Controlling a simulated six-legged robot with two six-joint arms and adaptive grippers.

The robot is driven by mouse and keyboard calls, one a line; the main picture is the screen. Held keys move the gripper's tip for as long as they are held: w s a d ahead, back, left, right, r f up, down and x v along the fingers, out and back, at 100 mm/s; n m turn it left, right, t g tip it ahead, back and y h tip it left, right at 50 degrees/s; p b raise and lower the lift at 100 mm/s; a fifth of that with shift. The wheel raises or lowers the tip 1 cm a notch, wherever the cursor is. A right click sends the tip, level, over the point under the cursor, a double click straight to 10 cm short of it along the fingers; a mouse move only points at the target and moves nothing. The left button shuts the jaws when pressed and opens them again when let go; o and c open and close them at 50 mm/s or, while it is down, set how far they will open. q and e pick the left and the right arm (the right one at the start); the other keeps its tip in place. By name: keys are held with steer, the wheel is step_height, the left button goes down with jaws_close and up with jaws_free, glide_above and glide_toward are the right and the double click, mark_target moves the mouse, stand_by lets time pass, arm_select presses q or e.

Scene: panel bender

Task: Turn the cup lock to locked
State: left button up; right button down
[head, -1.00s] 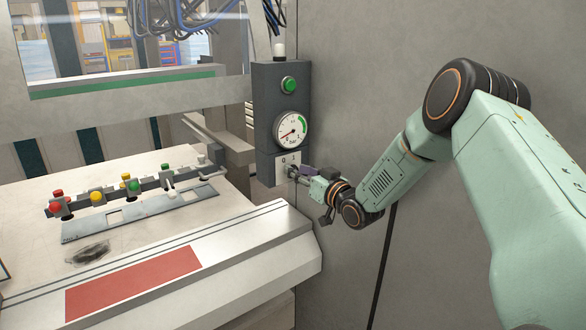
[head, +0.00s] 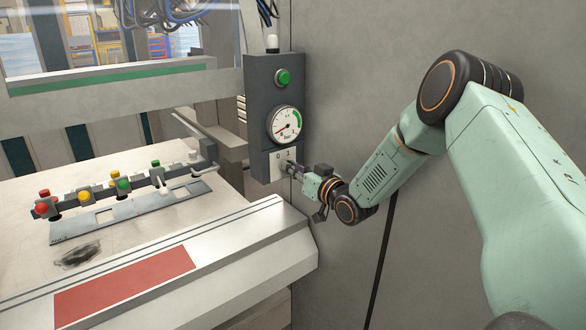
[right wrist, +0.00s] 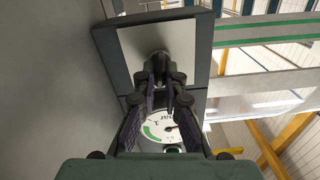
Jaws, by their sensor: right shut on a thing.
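The cup lock (right wrist: 159,57) is a round metal piece on a white plate (head: 276,166) at the bottom of a dark grey control box (head: 262,110). My right gripper (head: 291,169) reaches it from the right, pointing at the plate. In the right wrist view, my right gripper's fingers (right wrist: 160,74) are closed together on the lock, in front of the plate. The fingers hide much of the lock, and I cannot read its setting. My left gripper is not in view.
Above the lock are a pressure gauge (head: 285,124) and a green button (head: 283,77). A row of coloured knobs (head: 123,187) stands on the machine table at the left. A red panel (head: 126,287) lies at its front. The grey wall (head: 345,75) is close beside my right arm.

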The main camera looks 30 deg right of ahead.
steer(key=shift+a+r, duration=0.15)
steer(key=shift+a, duration=0.05)
steer(key=shift+d+m+b, duration=0.2)
steer(key=shift+m+b, duration=0.45)
steer(key=shift+m, duration=0.55)
steer(key=shift+d+m+b, duration=0.15)
steer(key=shift+m+b, duration=0.25)
steer(key=shift+m, duration=0.7)
steer(key=c, duration=1.7)
jaws_free()
steer(key=shift+d, duration=0.1)
steer(key=shift+o, duration=1.3)
